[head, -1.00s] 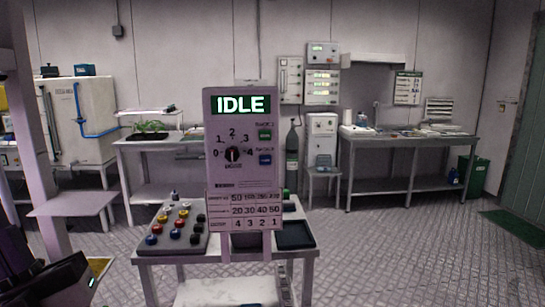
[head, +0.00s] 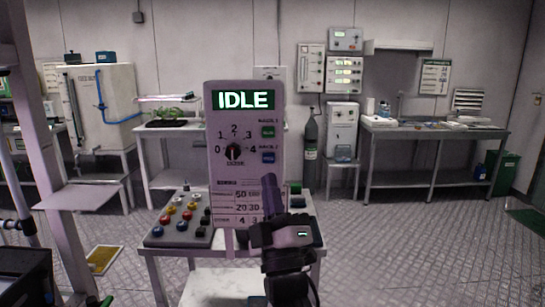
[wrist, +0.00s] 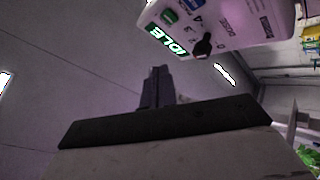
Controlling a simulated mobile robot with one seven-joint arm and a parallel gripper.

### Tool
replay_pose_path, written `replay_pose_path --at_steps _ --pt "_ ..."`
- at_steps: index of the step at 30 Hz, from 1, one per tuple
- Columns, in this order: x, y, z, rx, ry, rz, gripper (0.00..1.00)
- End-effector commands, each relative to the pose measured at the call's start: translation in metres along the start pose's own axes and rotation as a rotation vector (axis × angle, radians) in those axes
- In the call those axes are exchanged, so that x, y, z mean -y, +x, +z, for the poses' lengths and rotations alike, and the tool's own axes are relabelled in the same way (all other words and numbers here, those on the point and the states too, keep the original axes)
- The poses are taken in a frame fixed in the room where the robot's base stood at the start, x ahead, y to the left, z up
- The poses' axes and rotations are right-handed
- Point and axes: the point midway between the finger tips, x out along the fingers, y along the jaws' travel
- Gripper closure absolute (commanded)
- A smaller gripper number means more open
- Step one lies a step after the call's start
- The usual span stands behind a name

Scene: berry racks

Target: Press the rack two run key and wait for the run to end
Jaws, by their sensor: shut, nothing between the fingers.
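The pale control panel (head: 223,175) stands upright on a small cart, its lit green display (head: 243,100) reading IDLE. Below it are a black dial (head: 233,152) marked 0 to 4, its pointer about at 2, a green key (head: 267,131) and a blue key (head: 268,157) under it. The small key labels seem to end in 1 and 2 but are blurred. My gripper (head: 269,180) is shut and empty, raised in front of the panel's lower right, below the blue key. It hides part of the number table. The wrist view shows the shut fingers (wrist: 155,85) and the tilted panel (wrist: 255,22).
A sloped box of coloured knobs (head: 180,220) sits on the cart (head: 215,285), left of the panel. A grey bench (head: 435,133) stands at the back right beside a gas cylinder (head: 310,140). A grey shelf plate (head: 78,196) juts in at left.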

Motion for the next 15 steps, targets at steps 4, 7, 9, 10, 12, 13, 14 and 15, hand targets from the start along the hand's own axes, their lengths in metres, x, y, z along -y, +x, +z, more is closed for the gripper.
replay_pose_path --at_steps 4,7,9,10,12,13,14,15 --pt "-0.0002 -0.0003 0.0015 0.003 -0.005 -0.001 1.0" --pt "-0.0001 -0.0003 0.0012 0.002 -0.004 -0.001 1.0" --pt "0.0 -0.0001 0.0011 0.002 -0.003 -0.001 1.0" --pt "0.0002 0.0002 0.0012 0.002 -0.003 -0.001 1.0" --pt "0.0011 0.0018 0.0021 0.002 -0.002 -0.001 1.0" --pt "0.0019 0.003 0.0028 0.002 -0.002 -0.001 1.0" --pt "0.0028 0.0045 0.0038 0.002 -0.002 -0.001 1.0" --pt "0.0042 0.0069 0.0052 0.001 -0.002 -0.001 1.0"
